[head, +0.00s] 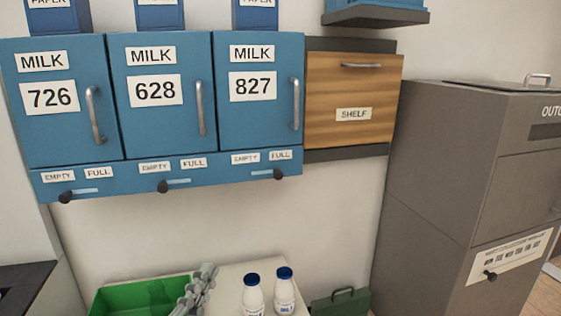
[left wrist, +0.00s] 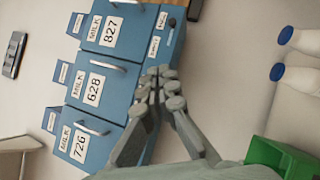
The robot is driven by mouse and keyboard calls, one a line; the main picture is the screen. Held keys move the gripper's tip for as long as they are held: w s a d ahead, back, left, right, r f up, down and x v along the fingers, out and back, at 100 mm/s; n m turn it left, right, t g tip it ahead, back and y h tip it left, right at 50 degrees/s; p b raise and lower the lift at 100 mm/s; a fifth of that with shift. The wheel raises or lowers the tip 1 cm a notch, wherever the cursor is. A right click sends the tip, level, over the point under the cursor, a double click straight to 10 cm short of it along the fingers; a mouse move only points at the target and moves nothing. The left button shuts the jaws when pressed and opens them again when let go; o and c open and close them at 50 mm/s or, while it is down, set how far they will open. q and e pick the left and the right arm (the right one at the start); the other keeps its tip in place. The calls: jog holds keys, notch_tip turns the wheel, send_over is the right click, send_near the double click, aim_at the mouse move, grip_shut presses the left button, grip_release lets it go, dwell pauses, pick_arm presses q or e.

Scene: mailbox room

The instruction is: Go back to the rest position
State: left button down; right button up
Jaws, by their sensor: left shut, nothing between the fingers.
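My left gripper (head: 206,274) shows at the bottom of the head view, between the green crate (head: 108,301) and the milk bottles. It is shut and holds nothing. In the left wrist view my left gripper (left wrist: 160,82) points toward the blue milk boxes, with its fingertips together. The blue milk boxes 726 (head: 78,135), 628 (head: 158,120) and 827 (head: 265,118) hang on the wall with their doors closed. My right gripper is in neither view.
Two white bottles with blue caps (head: 253,296) (head: 285,292) stand on a pale table (head: 228,278). A dark green case (head: 340,303) is right of it. A wooden shelf door (head: 350,88) is closed. A large grey outgoing box (head: 430,180) stands at the right.

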pick_arm(q)
jog(key=s+f+m+g+y, duration=0.1)
jog(key=s+f+m+g, duration=0.3)
jog(key=f+m+g, duration=0.75)
jog(key=s+a+f+m+g+y, duration=0.5)
jog(key=s+a+f+m+y, duration=0.3)
jog(key=s+a+f, duration=0.55)
notch_tip(320, 180, down, 8)
jog(key=g+h+p, duration=0.1)
jog(key=p, duration=0.3)
jog(key=shift+s+a+m+h, duration=0.3)
jog(key=shift+s+m, duration=0.05)
jog(key=shift+s, duration=0.1)
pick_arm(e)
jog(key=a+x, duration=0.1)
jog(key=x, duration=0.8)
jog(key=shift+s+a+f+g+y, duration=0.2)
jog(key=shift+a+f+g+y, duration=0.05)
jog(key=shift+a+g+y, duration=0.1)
